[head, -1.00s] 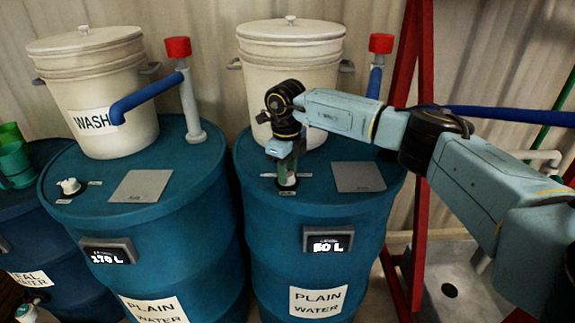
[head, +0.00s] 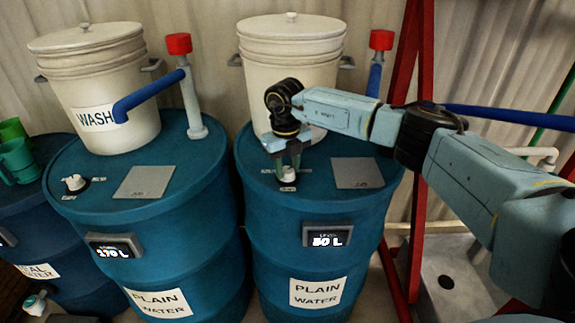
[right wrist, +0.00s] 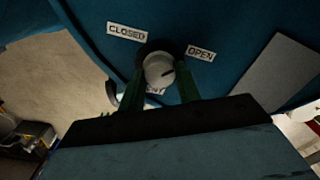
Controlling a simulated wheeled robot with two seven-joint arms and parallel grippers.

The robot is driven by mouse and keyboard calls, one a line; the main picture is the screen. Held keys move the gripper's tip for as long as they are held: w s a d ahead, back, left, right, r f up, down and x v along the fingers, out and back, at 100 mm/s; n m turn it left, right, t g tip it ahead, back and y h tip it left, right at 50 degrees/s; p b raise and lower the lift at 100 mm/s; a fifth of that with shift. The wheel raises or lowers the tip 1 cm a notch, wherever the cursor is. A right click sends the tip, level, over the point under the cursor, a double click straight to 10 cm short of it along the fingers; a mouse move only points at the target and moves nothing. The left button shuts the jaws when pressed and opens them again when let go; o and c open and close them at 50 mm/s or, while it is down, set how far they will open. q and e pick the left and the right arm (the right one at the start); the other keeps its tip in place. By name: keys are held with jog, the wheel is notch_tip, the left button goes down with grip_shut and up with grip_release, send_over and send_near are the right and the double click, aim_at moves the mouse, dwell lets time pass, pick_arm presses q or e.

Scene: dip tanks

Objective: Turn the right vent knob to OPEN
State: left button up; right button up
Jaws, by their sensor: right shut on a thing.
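The right vent knob (head: 288,174) is a small white knob on top of the right blue drum (head: 262,218). In the right wrist view the knob (right wrist: 160,70) sits between the two green fingers of my right gripper (right wrist: 160,86), which is shut on it. Its dark pointer mark faces right, towards the OPEN label (right wrist: 201,53) side and a little below it. The CLOSED label (right wrist: 127,32) is at upper left. In the head view my right gripper (head: 287,163) points down over the knob. My left gripper is not in view.
A white lidded bucket (head: 325,75) stands behind the knob, and a grey plate (head: 358,173) lies to its right. The left drum (head: 215,205) has its own white knob (head: 74,183). A red frame (head: 421,190) stands at right.

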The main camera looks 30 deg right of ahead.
aim_at(286, 171)
jog(key=o, duration=1)
jog(key=shift+c, duration=0.2)
notch_tip(286, 171, up, 14)
jog(key=shift+a+f+b, duration=0.2)
jog(key=shift+f+b, duration=0.05)
jog(key=shift+b, duration=0.1)
